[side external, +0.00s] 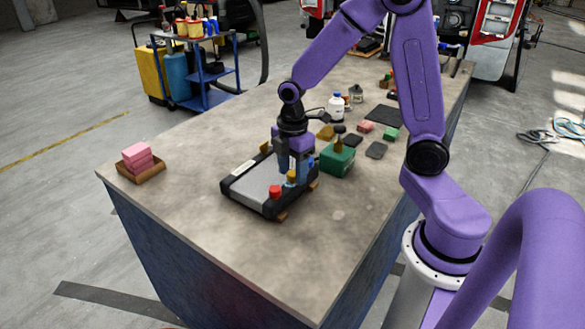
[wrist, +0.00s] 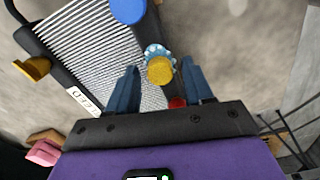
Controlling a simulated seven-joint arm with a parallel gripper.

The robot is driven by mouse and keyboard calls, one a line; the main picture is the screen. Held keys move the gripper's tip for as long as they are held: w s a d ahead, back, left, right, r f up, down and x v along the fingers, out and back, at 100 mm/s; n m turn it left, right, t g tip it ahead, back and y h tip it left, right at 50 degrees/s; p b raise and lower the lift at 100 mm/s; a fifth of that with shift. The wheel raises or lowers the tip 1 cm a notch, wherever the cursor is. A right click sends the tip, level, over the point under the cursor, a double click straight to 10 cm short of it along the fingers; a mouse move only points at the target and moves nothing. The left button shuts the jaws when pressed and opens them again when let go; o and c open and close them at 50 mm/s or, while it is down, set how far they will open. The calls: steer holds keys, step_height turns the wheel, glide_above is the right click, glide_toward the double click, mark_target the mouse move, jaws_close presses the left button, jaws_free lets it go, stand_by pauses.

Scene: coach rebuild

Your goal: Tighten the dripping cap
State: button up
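A black-framed unit with a grey ribbed panel (side external: 252,183) lies on the workbench; the ribbed panel also shows in the wrist view (wrist: 92,45). Along one end stand a red cap (side external: 275,191), a yellow cap (side external: 291,177) and a blue cap (wrist: 128,10). The yellow cap (wrist: 160,70) has a pale blue, speckled, wet-looking patch (wrist: 153,50) beside its base. The red cap (wrist: 177,103) is partly hidden by my gripper. My gripper (wrist: 160,67) points down with fingers apart, one on each side of the yellow cap, with visible gaps. In the side view my gripper (side external: 293,170) is just above it.
A green box (side external: 338,161) stands close to the right of the unit. A brown tray (side external: 141,173) with pink blocks (side external: 137,154) sits at the bench's left. A white bottle (side external: 336,106) and several small blocks and pads lie farther back. The front bench top is clear.

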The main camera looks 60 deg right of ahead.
jaws_close()
steer(key=shift+m, duration=0.5)
steer(key=m, duration=0.3)
steer(key=shift+m, duration=0.4)
steer(key=m, duration=0.4)
steer(key=shift+m, duration=0.3)
steer(key=m, duration=0.4)
steer(key=shift+m, duration=0.3)
steer(key=m, duration=0.4)
steer(key=shift+r+m, duration=0.1)
steer(key=shift+m, duration=0.2)
steer(key=shift+w, duration=0.1)
